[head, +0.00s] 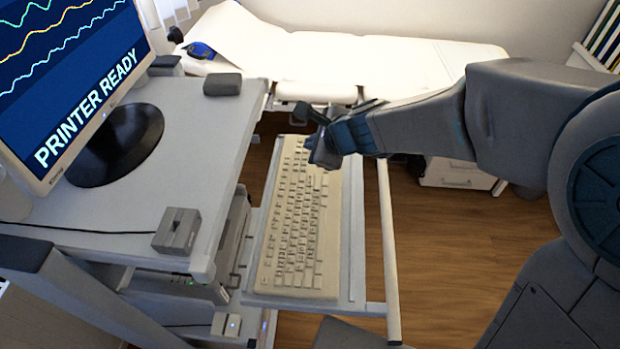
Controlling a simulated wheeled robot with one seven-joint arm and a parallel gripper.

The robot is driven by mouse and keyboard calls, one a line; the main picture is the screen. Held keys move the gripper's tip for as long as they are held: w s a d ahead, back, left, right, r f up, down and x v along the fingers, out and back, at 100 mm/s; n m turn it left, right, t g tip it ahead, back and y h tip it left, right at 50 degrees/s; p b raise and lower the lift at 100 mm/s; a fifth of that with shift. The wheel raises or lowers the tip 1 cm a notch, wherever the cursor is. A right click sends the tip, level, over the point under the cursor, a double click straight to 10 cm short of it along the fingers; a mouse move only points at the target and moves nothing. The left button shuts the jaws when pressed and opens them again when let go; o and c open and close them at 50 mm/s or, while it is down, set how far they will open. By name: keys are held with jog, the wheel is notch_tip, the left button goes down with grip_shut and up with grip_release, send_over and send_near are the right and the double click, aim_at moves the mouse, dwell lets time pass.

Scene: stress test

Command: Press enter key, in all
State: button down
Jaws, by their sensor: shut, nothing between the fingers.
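A beige keyboard (296,225) lies lengthwise on a narrow pull-out tray (352,260), running from near me to the far end. My arm reaches in from the right. My gripper (318,140) is shut and empty, over the far end of the keyboard. It hides some keys there. I cannot make out the enter key at this size, and I cannot tell whether the fingertips touch any key. The monitor (65,75) at the left shows wavy lines and the words "PRINTER READY".
The grey cart top (190,120) stands left of the tray, with a small grey box (177,231) near its edge. A rail (389,250) runs along the tray's right. A white examination bed (380,65) is behind. Wooden floor (440,250) is open at right.

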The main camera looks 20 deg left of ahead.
aim_at(310, 181)
notch_tip(310, 181, down, 9)
jog(key=b, duration=0.8)
jog(key=shift+r+b, duration=0.15)
jog(key=shift+b, duration=0.15)
dwell(1.6)
jog(key=shift+f+b, duration=0.4)
jog(key=shift+b, duration=0.1)
